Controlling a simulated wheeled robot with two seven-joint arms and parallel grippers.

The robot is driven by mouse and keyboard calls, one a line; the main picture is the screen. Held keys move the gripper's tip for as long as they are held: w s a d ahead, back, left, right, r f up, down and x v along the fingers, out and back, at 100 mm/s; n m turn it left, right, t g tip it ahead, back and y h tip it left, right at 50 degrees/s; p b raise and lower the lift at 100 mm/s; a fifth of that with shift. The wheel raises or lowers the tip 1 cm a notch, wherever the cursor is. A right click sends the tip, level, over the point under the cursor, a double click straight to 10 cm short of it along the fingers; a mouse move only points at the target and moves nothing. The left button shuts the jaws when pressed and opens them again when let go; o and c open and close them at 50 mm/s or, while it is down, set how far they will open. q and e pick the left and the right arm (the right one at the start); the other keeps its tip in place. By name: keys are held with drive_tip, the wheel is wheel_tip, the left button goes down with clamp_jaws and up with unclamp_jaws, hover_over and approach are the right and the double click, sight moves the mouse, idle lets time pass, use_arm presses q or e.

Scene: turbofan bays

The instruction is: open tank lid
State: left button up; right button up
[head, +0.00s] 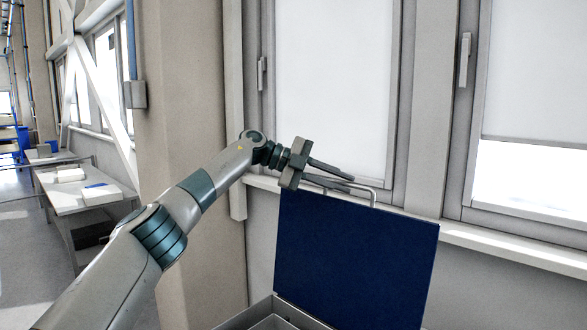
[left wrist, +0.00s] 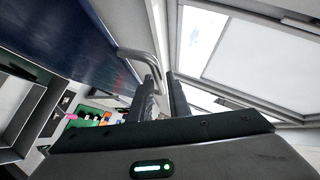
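The tank lid (head: 355,255) is a dark blue panel standing nearly upright on the grey tank (head: 262,314), which is open below it. A pale bar handle (head: 373,197) sits on the lid's top edge; it also shows in the left wrist view (left wrist: 138,57). My left gripper (head: 351,183) is at the handle, its two fingers apart. In the left wrist view the handle passes close to the fingertips (left wrist: 160,80); I cannot tell whether it lies between them. My right gripper is not in view.
Windows with pale blinds (head: 335,90) and a sill (head: 510,246) stand close behind the lid. A beige pillar (head: 190,130) is behind my left arm. A table (head: 85,190) with white items stands at the far left. Small coloured items (left wrist: 100,118) show in the left wrist view.

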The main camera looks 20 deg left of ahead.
use_arm(q)
drive_tip(key=b+v, duration=0.3)
drive_tip(key=v, duration=1.1)
drive_tip(key=shift+a, duration=0.3)
